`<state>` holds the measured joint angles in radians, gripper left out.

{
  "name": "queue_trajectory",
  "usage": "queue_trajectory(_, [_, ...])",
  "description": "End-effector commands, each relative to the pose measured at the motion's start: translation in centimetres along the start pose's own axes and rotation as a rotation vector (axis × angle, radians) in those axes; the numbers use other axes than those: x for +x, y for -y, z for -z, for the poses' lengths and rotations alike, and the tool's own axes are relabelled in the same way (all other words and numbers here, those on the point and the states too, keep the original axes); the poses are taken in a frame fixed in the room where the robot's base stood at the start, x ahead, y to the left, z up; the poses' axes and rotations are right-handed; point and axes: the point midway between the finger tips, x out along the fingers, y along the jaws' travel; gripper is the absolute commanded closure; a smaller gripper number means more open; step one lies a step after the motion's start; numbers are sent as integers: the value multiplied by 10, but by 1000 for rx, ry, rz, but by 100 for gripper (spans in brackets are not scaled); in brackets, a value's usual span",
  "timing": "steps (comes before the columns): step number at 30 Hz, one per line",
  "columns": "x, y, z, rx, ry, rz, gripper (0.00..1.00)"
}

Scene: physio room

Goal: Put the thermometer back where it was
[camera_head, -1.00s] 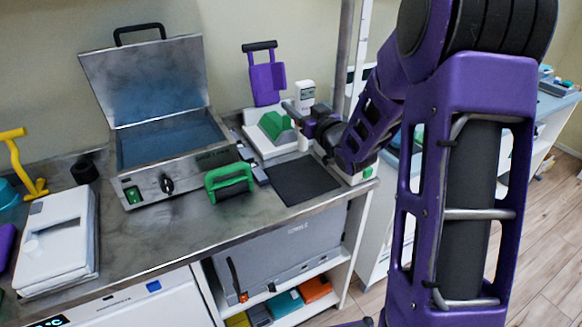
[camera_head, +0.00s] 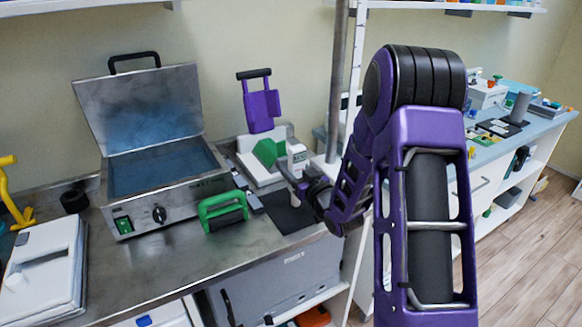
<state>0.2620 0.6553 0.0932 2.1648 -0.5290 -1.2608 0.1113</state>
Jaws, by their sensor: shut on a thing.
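The thermometer (camera_head: 297,154) is a white hand-held device with a small dark display at its top. It is upright in my gripper (camera_head: 291,172), which is shut on it. My gripper holds it above the back part of the dark square mat (camera_head: 284,216) on the steel counter. Its lower end is hard to make out behind my gripper and wrist. I cannot tell whether it touches anything below. My wrist also hides the right part of the mat.
A white device with a green wedge (camera_head: 266,151) and purple upright (camera_head: 262,110) stands just behind the thermometer. An open steel heater box (camera_head: 165,170) is further left. A metal post (camera_head: 336,85) rises behind my wrist.

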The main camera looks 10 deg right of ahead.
Motion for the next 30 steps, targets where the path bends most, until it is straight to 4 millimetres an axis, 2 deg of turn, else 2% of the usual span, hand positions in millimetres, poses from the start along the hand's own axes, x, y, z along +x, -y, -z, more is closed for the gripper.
queue_trajectory(8, [0, 0, -3, -1, -1, 0, 100])
queue_trajectory(9, [0, 0, -2, -1, -1, 0, 44])
queue_trajectory(13, [0, 0, -2, 0, 0, 0, 21])
queue_trajectory(14, [0, 0, -2, 0, 0, 0, 18])
queue_trajectory(26, [0, 0, 4, 0, 0, 0, 18])
queue_trajectory(30, [-26, -1, 0, 1, 2, -3, 18])
